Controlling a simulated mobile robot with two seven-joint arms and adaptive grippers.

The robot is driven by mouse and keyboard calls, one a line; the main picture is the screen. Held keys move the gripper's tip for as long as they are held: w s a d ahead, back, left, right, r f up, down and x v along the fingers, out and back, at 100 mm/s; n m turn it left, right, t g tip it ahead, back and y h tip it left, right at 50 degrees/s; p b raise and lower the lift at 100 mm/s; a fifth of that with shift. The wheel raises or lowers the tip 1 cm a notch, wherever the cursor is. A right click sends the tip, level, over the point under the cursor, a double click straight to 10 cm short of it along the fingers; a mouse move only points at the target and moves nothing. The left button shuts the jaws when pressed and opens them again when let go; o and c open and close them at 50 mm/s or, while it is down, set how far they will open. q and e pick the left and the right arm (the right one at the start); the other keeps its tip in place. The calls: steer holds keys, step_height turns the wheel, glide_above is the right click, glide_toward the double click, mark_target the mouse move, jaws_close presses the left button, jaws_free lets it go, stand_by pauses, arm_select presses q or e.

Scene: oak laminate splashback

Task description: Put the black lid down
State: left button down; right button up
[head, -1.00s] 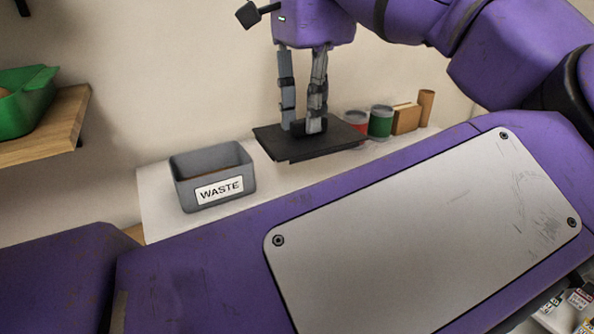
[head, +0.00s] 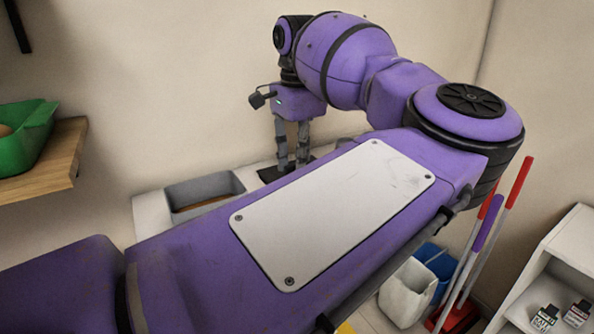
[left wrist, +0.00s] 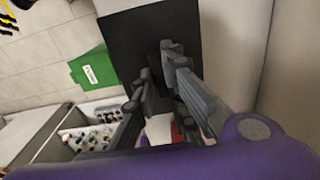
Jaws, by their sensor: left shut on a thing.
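The black lid (head: 268,174) is a flat dark plate at the far side of the white surface, right of the grey bin. My left gripper (head: 292,166) points down and is shut on it. My own arm hides most of the lid in the head view, so I cannot tell whether it touches the surface. In the left wrist view the lid (left wrist: 122,40) is a broad dark panel at the fingertips of the left gripper (left wrist: 157,62). My right gripper is in neither view.
The grey bin (head: 240,183) stands on the white surface (head: 148,212), partly behind my arm. A green tray (head: 25,135) sits on a wooden shelf (head: 60,150) at left. Mop handles (head: 515,185), a white bucket (head: 407,291) and a white shelf unit (head: 560,255) stand at right.

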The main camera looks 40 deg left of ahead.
arm_select(q)
step_height(320, 180, down, 4)
steer(key=shift+w+a+r, duration=0.15)
steer(key=shift+r, duration=0.1)
steer(key=shift+f, duration=0.15)
steer(key=c, duration=2.2)
jaws_free()
steer(key=shift+f, duration=0.1)
steer(key=o, duration=0.4)
steer(key=shift+o, duration=0.2)
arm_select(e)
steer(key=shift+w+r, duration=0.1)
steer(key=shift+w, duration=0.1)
